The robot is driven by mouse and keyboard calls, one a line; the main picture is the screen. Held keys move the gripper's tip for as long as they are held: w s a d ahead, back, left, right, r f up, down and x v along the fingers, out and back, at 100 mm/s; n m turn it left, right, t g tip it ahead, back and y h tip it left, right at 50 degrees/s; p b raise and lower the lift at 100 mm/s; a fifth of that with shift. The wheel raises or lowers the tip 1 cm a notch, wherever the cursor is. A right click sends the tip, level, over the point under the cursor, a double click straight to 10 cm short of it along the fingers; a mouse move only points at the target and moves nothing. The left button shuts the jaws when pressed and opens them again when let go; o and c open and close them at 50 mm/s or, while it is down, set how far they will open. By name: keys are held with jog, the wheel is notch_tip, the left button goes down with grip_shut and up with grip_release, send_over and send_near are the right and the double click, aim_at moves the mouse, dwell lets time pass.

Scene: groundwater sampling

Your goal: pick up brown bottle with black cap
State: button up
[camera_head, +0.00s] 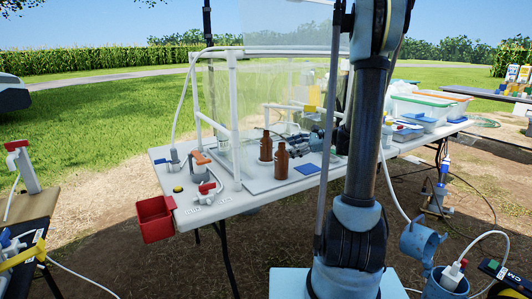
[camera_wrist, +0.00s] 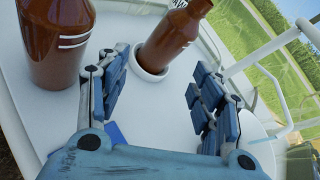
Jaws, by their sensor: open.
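Two brown bottles stand on the white table in the head view: a rear one (camera_head: 265,149) and a front one (camera_head: 281,162). In the wrist view one bottle (camera_wrist: 58,45) is large at the upper left, outside my left finger. The other bottle (camera_wrist: 172,38) looks tilted in the picture, beyond the gap between my fingers, its base in a white ring (camera_wrist: 150,74). I cannot make out a black cap on either. My gripper (camera_wrist: 158,92) is open and empty; it also shows beside the bottles in the head view (camera_head: 297,140).
A white pipe frame (camera_head: 233,120) with clear sheeting stands around the bottles' place. A red bin (camera_head: 155,218) hangs at the table's left end, near valves (camera_head: 202,170). A blue pad (camera_head: 307,168) lies right of the bottles. Trays (camera_head: 420,104) stand farther right.

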aim_at(269, 141)
jog(key=w+a+m+y, duration=0.1)
jog(key=a, duration=0.2)
jog(key=w+a+m+g+y, duration=0.1)
jog(key=w+a+y, duration=0.1)
jog(key=a, duration=0.2)
jog(key=w+a+r+y, duration=0.1)
jog(key=a, duration=0.2)
jog(key=shift+w+a+m, duration=0.2)
jog(key=shift+w+m, duration=0.15)
jog(key=shift+m, duration=0.05)
jog(key=shift+x, duration=2.6)
jog(key=shift+s+f, duration=0.1)
jog(key=c, duration=1.4)
grip_shut()
